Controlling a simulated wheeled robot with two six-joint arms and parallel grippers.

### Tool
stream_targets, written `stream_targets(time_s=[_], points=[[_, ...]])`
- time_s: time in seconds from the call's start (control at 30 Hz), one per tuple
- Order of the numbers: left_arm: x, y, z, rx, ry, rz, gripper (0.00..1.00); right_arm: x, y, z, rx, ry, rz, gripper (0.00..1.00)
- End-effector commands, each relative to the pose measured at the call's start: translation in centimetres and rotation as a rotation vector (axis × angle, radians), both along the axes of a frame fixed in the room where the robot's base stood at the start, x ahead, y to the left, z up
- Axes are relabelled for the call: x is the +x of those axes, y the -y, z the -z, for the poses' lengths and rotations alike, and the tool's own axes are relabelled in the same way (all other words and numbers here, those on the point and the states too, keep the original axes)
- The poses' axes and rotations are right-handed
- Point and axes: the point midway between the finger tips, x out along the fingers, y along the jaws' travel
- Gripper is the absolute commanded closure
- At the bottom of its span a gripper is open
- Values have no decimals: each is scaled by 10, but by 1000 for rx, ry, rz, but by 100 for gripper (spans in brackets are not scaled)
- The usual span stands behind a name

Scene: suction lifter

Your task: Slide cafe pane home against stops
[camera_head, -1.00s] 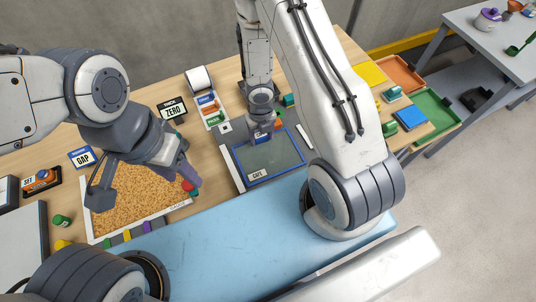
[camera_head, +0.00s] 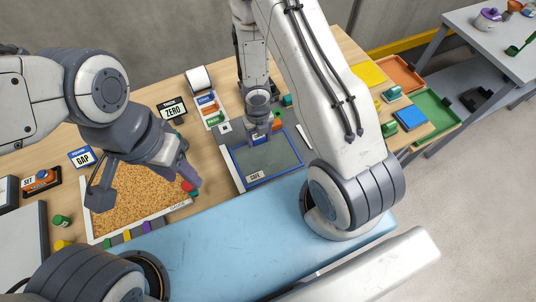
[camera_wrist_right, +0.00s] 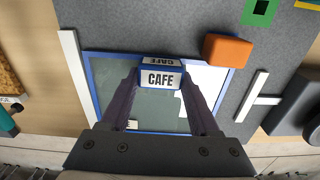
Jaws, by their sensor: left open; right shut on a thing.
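The cafe pane (camera_head: 280,160) is a grey-green sheet with a blue frame and a small CAFE label, lying flat on the grey board. My right gripper (camera_head: 261,136) is over the pane's far part. In the right wrist view it (camera_wrist_right: 160,88) is shut on a blue and white block marked CAFE (camera_wrist_right: 161,79) above the pane (camera_wrist_right: 110,85). White bars flank the pane: a straight left bar (camera_wrist_right: 74,75) close beside its edge, and a right bar (camera_wrist_right: 252,97) apart from it. My left gripper (camera_head: 183,172) is open and empty above the cork mat's right side.
The cork mat (camera_head: 130,205) lies left of the board. An orange block (camera_wrist_right: 227,50) sits by the pane's corner in the right wrist view. Signs marked ZERO (camera_head: 173,110) and GAP (camera_head: 81,157) stand behind. Coloured trays (camera_head: 436,108) are at the right.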

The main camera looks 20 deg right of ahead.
Motion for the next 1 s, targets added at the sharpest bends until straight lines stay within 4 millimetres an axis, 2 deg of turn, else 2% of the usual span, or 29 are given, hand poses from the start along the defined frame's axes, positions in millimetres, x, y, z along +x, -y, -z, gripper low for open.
stream_targets(time_s=[0.43, 0.47, 0.53, 1.0], points=[[0, 0, 0, 0, 0, 0, 50, -1, -6, 0, 5, -1, 3, 93], [0, 0, 0, 0, 0, 0, 50, -1, -6, 0, 5, -1, 3, 30], [0, 0, 0, 0, 0, 0, 50, -1, -6, 0, 5, -1, 3, 3], [0, 0, -6, 0, 0, 1, 50, -1, -4, -6, 2, -1, 3, 3]])
